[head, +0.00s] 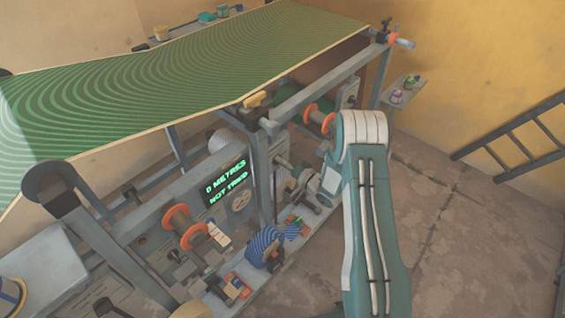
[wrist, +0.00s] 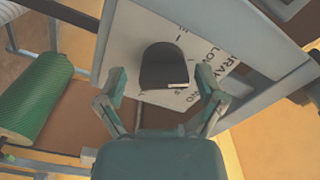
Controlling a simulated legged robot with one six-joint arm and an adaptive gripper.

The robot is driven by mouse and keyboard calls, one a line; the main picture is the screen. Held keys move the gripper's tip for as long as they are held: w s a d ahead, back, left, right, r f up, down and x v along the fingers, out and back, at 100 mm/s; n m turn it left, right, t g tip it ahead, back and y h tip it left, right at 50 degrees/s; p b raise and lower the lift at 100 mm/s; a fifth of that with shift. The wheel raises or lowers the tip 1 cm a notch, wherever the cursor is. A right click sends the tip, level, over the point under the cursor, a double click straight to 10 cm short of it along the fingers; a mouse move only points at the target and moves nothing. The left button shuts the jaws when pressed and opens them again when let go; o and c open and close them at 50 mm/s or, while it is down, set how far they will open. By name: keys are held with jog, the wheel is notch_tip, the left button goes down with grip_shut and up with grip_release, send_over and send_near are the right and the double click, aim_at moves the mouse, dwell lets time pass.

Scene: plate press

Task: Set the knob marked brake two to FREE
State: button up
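In the wrist view a dark, rounded knob (wrist: 163,68) sits on a pale plate (wrist: 128,48) with printed tick marks and lettering. The lettering is turned and partly covered; "RAKE" and "LOW" can be made out, but no number is readable. A small pale mark shows on the knob's lower edge. My gripper (wrist: 161,74) is open, with one finger on each side of the knob and a gap to both. In the head view my gripper (head: 306,183) is small, beside the machine's frame; the knob cannot be made out there.
A green patterned sheet (head: 190,75) slopes over the machine. A screen (head: 225,182) reads "0 METRES NOT TRIED". Orange-flanged rollers (head: 186,226), a blue striped item (head: 264,246) and grey frame bars stand around my arm. The floor (head: 460,230) at right is clear; a ladder-like rack (head: 520,140) leans there.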

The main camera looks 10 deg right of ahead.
jog(key=shift+a, duration=0.15)
jog(key=c, duration=0.8)
jog(key=shift+a, duration=0.1)
jog(key=shift+s+f+n, duration=0.1)
jog(key=shift+n, duration=0.2)
jog(key=n, duration=0.5)
jog(key=shift+n, duration=0.3)
jog(key=n, duration=0.5)
jog(key=shift+f+n, duration=0.1)
jog(key=shift+n, duration=0.2)
jog(key=o, duration=1.2)
jog(key=shift+c, duration=0.2)
